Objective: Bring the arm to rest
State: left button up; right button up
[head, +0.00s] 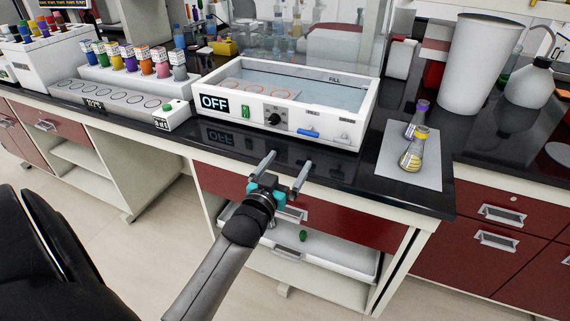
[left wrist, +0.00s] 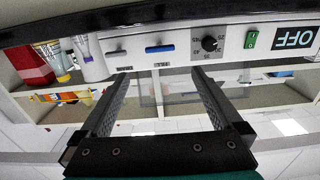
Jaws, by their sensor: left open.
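My left gripper (head: 288,160) is open and empty in the head view. Its two fingers point at the front edge of the black bench, in front of the white water bath. In the left wrist view, the parted fingers (left wrist: 160,80) have nothing between them. The arm reaches up from the bottom of the head view. My right gripper is in neither view.
The water bath (head: 345,122) with its OFF display stands just beyond the fingers. Two flasks (head: 411,160) stand on a white mat (head: 428,178) to the right. A rack of coloured-cap vials (head: 137,72) is at left. Below are a red drawer (head: 345,215) and an open shelf (head: 320,287).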

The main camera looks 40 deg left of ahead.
pick_arm(q)
jog(key=shift+s+d, duration=0.1)
jog(key=shift+s, duration=0.45)
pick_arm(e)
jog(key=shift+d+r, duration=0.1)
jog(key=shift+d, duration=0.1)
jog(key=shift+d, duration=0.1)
pick_arm(q)
jog(key=s+d+f+m+g+h, duration=0.1)
jog(key=s+d+f+g, duration=0.25)
jog(key=f, duration=0.65)
jog(key=s+d+f+g+h, duration=0.1)
jog(key=s+d+f+g, duration=0.3)
jog(key=f, duration=0.7)
jog(key=s+d+f+m+g+h, duration=0.15)
jog(key=s+f, duration=0.35)
jog(key=f, duration=0.5)
jog(key=s+d+f+g, duration=0.1)
jog(key=s+f+g, duration=0.1)
jog(key=s+f, duration=0.3)
jog(key=s+d+f+m+g, duration=0.1)
jog(key=s+f, duration=0.4)
jog(key=s, duration=0.9)
jog(key=s+d+f+m+g, duration=0.1)
jog(key=s+d+f+g, duration=0.2)
jog(key=s, duration=0.7)
notch_tip(320, 180, down, 2)
jog(key=shift+s+d+f+g+h, duration=0.25)
jog(key=shift+g+h, duration=0.2)
jog(key=shift+g, duration=0.25)
